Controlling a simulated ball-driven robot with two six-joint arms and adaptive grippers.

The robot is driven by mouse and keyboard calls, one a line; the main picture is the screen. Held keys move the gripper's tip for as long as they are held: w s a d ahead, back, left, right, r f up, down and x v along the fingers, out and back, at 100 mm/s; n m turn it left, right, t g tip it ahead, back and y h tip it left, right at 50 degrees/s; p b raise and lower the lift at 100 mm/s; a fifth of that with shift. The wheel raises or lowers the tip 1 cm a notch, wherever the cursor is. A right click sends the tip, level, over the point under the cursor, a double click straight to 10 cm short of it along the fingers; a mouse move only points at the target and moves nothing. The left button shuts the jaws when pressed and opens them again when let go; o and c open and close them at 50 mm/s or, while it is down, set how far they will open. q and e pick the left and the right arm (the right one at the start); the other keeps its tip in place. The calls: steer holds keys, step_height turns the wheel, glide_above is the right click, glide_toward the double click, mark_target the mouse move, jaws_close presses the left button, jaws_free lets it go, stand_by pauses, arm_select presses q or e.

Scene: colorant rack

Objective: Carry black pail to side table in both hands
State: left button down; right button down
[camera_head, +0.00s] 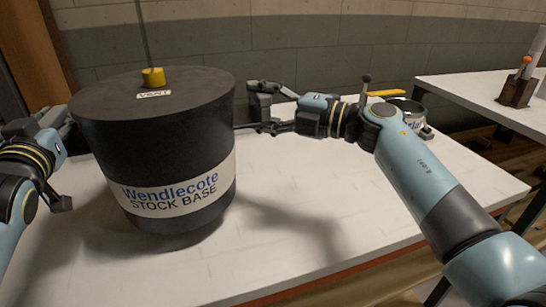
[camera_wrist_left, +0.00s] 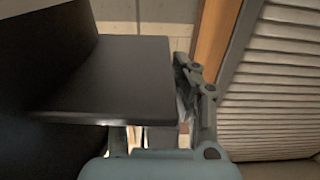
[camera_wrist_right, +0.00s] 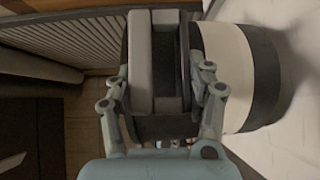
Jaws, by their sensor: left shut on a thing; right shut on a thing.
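The black pail (camera_head: 150,135) is a large drum with a white "Wendlecote STOCK BASE" label and a yellow vent cap on its lid. It stands upright at the left of the head view, over the near white table. My left gripper (camera_head: 63,165) is at its left side, shut on a dark part of it; the left wrist view shows a flat black surface (camera_wrist_left: 110,75) close by. My right gripper (camera_head: 257,108) is at its right side, shut on it there. The pail's label also shows in the right wrist view (camera_wrist_right: 225,75).
The near white table (camera_head: 310,240) is clear in front and right of the pail. A small metal can (camera_head: 418,131) sits behind my right arm. Another white table (camera_head: 470,95) at the right bears a brown block holder (camera_head: 516,92). A gap separates the tables.

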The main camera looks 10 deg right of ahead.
stand_by(0.3)
